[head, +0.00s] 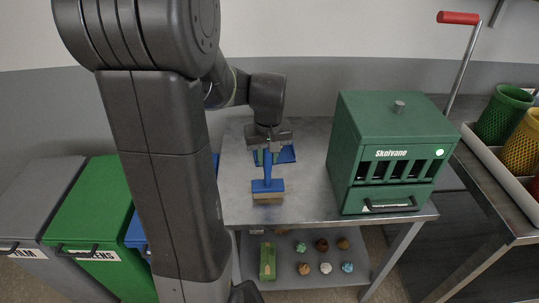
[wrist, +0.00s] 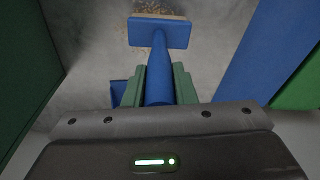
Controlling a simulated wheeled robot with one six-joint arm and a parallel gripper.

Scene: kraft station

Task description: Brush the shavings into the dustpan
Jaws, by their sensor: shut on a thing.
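My gripper (head: 267,156) is shut on the blue handle of a brush (head: 268,186) above the metal table. The brush head with its tan bristles points toward the table's front edge. In the wrist view the brush head (wrist: 159,33) is at the top, with my green finger pads (wrist: 158,85) on both sides of the handle. Brown shavings (wrist: 153,6) lie on the table just beyond the brush head. The blue dustpan (head: 287,154) lies behind my gripper, partly hidden by it; a bit of it shows in the wrist view (wrist: 118,91). I cannot tell whether the bristles touch the table.
A green cranked box marked Skolvane (head: 390,150) stands on the right of the table (head: 312,200). Grey, green and blue bins stand at the left. A lower shelf (head: 330,250) holds a green block and several small lumps. A side bench (head: 480,205) carries baskets.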

